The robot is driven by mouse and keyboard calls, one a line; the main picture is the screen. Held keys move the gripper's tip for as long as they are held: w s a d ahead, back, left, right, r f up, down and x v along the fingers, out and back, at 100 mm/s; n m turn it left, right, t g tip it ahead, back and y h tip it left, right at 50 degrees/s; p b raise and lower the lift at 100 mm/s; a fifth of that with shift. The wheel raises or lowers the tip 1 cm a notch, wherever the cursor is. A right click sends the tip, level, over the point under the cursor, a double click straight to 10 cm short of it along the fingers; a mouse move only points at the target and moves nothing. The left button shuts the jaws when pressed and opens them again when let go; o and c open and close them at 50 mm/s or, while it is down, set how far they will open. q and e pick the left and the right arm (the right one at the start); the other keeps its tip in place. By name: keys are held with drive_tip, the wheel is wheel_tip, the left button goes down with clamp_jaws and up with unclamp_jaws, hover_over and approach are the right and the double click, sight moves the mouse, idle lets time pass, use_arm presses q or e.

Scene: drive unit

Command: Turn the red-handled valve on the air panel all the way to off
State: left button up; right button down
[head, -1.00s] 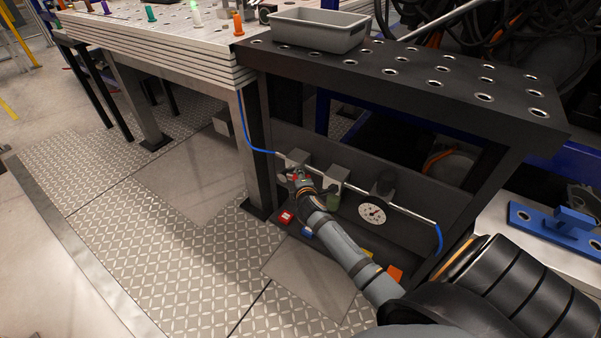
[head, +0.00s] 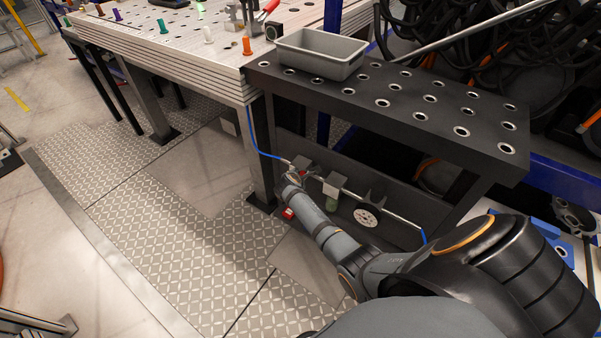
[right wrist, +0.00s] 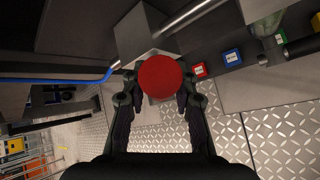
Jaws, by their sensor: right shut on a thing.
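The air panel (head: 395,207) is a dark plate under the black perforated table, with a pipe, a blue hose, a round gauge (head: 365,217) and grey blocks along it. In the right wrist view the valve's red handle (right wrist: 160,76) sits between the fingers of my right gripper (right wrist: 160,88), in front of a grey block (right wrist: 145,35). The right gripper is shut on the red handle, one finger on each side. In the head view this gripper (head: 290,180) is small at the panel's left end, and the arm hides most of the handle. My left gripper is not in view.
A grey bin (head: 320,55) stands on the black table (head: 400,115) above the panel. A table leg (head: 260,160) stands close left of the gripper. The tread-plate floor at left is clear.

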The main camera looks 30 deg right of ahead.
drive_tip(key=shift+w+a+r+n+g, duration=0.25)
drive_tip(key=shift+w+r+n+g, duration=0.15)
drive_tip(key=shift+w+r+g, duration=0.2)
drive_tip(key=shift+w+a+f+n+g+h+b, duration=0.15)
drive_tip(key=shift+w+n+g+h+b, duration=0.3)
drive_tip(key=shift+g, duration=0.25)
drive_tip(key=g+b, duration=0.1)
drive_tip(key=b, duration=0.1)
drive_tip(key=w+n+g+h+b, duration=0.1)
drive_tip(key=b, duration=0.1)
drive_tip(key=shift+w+a+r+b, duration=0.2)
drive_tip(key=shift+w+a+b, duration=0.05)
drive_tip(key=shift+a+b, duration=0.15)
use_arm(q)
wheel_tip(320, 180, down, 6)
drive_tip(key=b, duration=0.1)
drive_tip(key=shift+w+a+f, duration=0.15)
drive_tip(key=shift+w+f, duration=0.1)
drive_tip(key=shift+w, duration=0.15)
use_arm(e)
drive_tip(key=shift+w+r+n+g, duration=0.2)
drive_tip(key=shift+w+n+g, duration=0.05)
drive_tip(key=shift+g, duration=0.35)
drive_tip(key=shift+h, duration=0.25)
drive_tip(key=c, duration=1)
unclamp_jaws()
drive_tip(key=shift+a, duration=0.15)
drive_tip(key=v, duration=1.2)
